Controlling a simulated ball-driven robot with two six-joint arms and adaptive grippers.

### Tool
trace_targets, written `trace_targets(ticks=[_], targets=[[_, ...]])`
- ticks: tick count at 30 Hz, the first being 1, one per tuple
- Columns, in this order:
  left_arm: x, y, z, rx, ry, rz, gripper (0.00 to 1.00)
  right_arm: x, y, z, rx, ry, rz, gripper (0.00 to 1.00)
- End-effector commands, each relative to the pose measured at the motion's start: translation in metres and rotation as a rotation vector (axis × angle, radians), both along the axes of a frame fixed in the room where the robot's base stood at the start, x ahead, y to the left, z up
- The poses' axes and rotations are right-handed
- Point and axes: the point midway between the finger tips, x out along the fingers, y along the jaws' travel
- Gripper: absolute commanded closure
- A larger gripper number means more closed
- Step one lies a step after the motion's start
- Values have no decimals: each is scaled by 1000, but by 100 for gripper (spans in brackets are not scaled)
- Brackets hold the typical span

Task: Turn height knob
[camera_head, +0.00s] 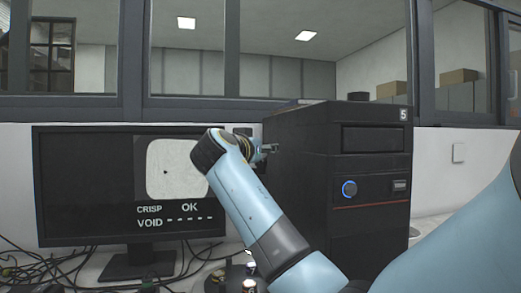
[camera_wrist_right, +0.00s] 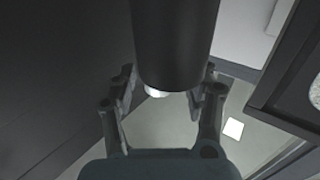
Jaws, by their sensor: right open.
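My right gripper (camera_head: 268,149) is at the left side of the black box-shaped machine (camera_head: 290,185) in the head view, in front of the right edge of the monitor. In the right wrist view the right gripper (camera_wrist_right: 165,82) is open, with one finger on each side of a dark cylinder (camera_wrist_right: 175,40). A small bright white end shows under the cylinder. I cannot tell whether the fingers touch it, or whether it is the height knob. My left gripper is not in view.
A monitor (camera_head: 85,185) shows a pale rounded shape and the words CRISP, OK and VOID. Tangled cables (camera_head: 50,268) lie below it. Small shiny round parts (camera_head: 249,285) show low behind my forearm. A windowed wall stands behind.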

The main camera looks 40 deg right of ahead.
Motion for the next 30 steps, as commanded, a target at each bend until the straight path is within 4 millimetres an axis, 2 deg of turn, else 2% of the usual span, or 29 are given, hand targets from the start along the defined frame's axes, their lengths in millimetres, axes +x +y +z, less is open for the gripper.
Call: trace_targets(ticks=[5,8,15,19,24,30], targets=[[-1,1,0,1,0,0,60,-3,9,0,1,0,2,50],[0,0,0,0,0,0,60,-10,24,-1,4,-1,4,50],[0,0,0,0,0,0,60,-32,74,-2,7,0,4,50],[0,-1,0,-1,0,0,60,-42,95,-2,5,0,4,50],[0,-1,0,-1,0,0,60,-49,107,-1,2,1,1,50],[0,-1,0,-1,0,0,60,-50,109,0,1,0,1,50]])
